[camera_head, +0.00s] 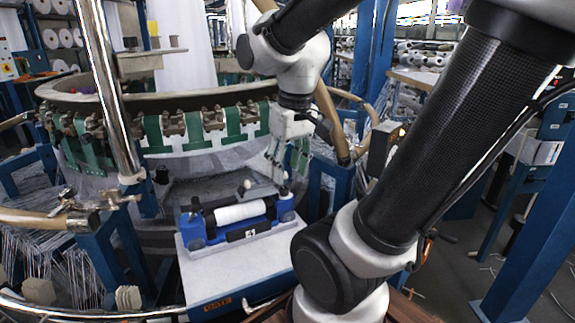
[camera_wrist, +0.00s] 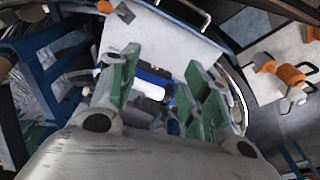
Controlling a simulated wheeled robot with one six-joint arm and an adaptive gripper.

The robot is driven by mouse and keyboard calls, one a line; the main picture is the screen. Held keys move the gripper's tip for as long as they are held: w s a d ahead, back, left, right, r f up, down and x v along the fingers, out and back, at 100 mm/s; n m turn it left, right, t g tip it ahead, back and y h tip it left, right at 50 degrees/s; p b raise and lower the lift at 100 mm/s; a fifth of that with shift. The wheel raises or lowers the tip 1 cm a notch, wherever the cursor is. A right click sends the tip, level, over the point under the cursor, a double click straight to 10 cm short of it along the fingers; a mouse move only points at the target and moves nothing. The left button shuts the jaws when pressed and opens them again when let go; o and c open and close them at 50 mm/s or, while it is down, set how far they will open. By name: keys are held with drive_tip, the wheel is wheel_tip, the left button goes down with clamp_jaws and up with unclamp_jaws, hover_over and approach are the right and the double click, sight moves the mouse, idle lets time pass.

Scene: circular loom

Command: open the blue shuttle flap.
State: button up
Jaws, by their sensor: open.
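The blue shuttle (camera_head: 238,232) lies on a white platform in the head view, with a white bobbin (camera_head: 240,212) in it and a black part at its left end. Which part is the flap, and whether it is open or shut, I cannot tell. My gripper (camera_head: 277,176) points down above the shuttle's right end, near a thin grey bar with pale knobs. In the wrist view my gripper (camera_wrist: 161,66) has its green-padded fingers apart. Between them show a bit of the blue shuttle (camera_wrist: 155,76) and the white bobbin (camera_wrist: 153,91). The fingers hide the rest. I see nothing gripped.
The white platform (camera_head: 240,270) juts out from the loom. The loom's ring (camera_head: 190,130) with green straps curves behind. A metal post (camera_head: 108,90) stands left, a blue post (camera_head: 325,185) right. White threads hang at the left.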

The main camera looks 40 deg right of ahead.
drive_tip(key=s+r+t, duration=0.3)
drive_tip(key=r, duration=0.1)
drive_tip(key=m+g+y, duration=0.2)
drive_tip(key=m+g, duration=0.1)
drive_tip(key=m, duration=0.6)
hover_over(242, 188)
drive_tip(key=d, duration=0.1)
drive_tip(key=s+d+f+x, duration=0.1)
drive_tip(key=s+d+x, duration=0.15)
drive_tip(key=x, duration=2.05)
drive_tip(key=shift+s+d+f, duration=0.15)
drive_tip(key=shift+d+f, duration=0.15)
drive_tip(key=shift+d, duration=0.05)
drive_tip(key=shift+c, duration=0.4)
clamp_jaws()
